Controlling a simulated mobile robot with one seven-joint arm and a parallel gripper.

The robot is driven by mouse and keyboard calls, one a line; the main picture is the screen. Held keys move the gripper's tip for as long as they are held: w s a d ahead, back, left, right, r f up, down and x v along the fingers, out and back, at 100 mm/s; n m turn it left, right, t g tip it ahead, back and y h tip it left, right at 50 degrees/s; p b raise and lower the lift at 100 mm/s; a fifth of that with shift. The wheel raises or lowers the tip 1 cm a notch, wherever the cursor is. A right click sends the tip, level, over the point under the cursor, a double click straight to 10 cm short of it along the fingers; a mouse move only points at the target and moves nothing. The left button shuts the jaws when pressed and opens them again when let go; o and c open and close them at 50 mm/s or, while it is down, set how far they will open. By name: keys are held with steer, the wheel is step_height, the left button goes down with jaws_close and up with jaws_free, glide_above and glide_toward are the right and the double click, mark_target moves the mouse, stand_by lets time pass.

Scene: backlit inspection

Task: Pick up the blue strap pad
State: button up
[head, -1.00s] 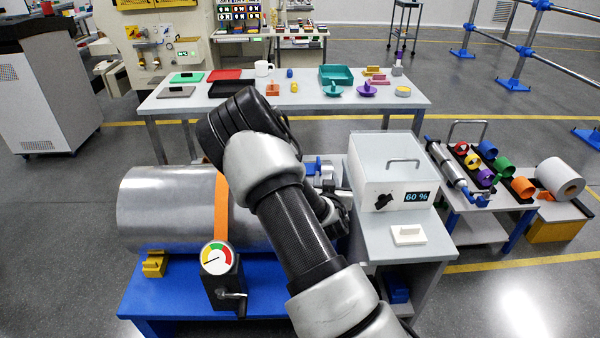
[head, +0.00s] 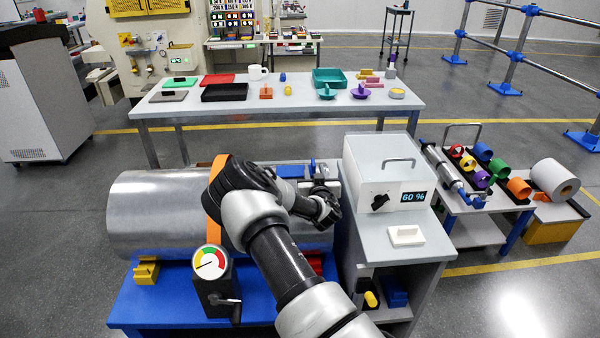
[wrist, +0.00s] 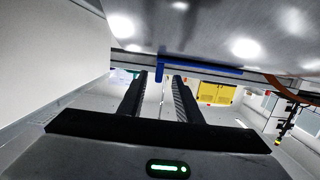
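A blue piece (head: 312,165) shows at the back right end of the large metal cylinder (head: 150,215), and a blue block (head: 395,292) lies in the open shelf of the grey cabinet. I cannot tell for certain which is the strap pad. In the wrist view a long blue strip (wrist: 205,69) with a short upright blue tab runs along a grey surface beyond my fingertips.
An orange strap (head: 213,190) wraps the cylinder on a blue stand (head: 165,308). A gauge box (head: 210,265) stands in front. A white box reading 60 % (head: 385,170) and a white pad (head: 406,236) sit on the cabinet at right. A long table (head: 200,112) stands behind.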

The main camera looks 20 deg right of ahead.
mark_target(296, 167)
steer(key=b+x, duration=0.1)
steer(key=x, duration=0.4)
steer(key=shift+w+d, duration=0.1)
steer(key=shift+d, duration=0.1)
jaws_close()
